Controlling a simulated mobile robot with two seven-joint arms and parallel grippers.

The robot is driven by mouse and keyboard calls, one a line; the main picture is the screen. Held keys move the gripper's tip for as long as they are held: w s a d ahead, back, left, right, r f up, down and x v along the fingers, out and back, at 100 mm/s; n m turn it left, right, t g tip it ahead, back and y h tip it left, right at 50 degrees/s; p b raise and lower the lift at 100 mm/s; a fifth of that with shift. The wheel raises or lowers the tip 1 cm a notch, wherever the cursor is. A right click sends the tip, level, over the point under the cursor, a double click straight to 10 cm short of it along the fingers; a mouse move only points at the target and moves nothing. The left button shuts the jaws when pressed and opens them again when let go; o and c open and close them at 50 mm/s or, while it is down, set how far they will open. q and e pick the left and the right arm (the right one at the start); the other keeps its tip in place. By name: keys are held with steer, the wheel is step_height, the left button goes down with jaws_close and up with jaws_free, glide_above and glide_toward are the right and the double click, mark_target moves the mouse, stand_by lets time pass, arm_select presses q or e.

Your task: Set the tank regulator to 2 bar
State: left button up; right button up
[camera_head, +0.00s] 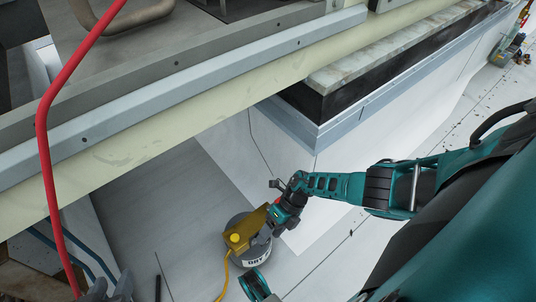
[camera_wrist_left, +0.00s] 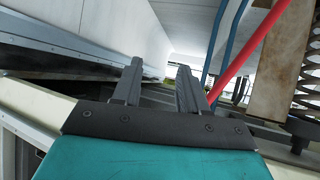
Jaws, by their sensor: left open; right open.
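A grey tank (camera_head: 256,256) with dark lettering stands low in the head view. A yellow block-like fitting (camera_head: 248,228) sits on it, with a round yellow knob (camera_head: 234,238) at its left; this looks like the regulator. Its scale cannot be read. My right gripper (camera_head: 263,236) reaches in from the right, close against the fitting; its fingertips are small and partly hidden, and contact cannot be told. My left gripper (camera_head: 108,292) shows at the bottom left edge, away from the tank. In the left wrist view it is open and empty (camera_wrist_left: 158,68).
A red hose (camera_head: 44,150) hangs down the left side and passes near my left gripper in the wrist view (camera_wrist_left: 250,52). A yellow hose (camera_head: 226,276) runs down from the fitting. A cream and grey metal beam (camera_head: 190,105) crosses above the tank. The pale floor around the tank is mostly clear.

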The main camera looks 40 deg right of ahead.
arm_select(q)
steer(key=a+r+p, duration=0.1)
steer(key=p, duration=0.2)
steer(key=shift+s+a+r+y+p, duration=0.25)
steer(key=shift+a+r+y+p, duration=0.1)
steer(key=shift+y+p, duration=0.05)
arm_select(e)
steer(key=v, duration=1)
steer(key=shift+r, duration=0.2)
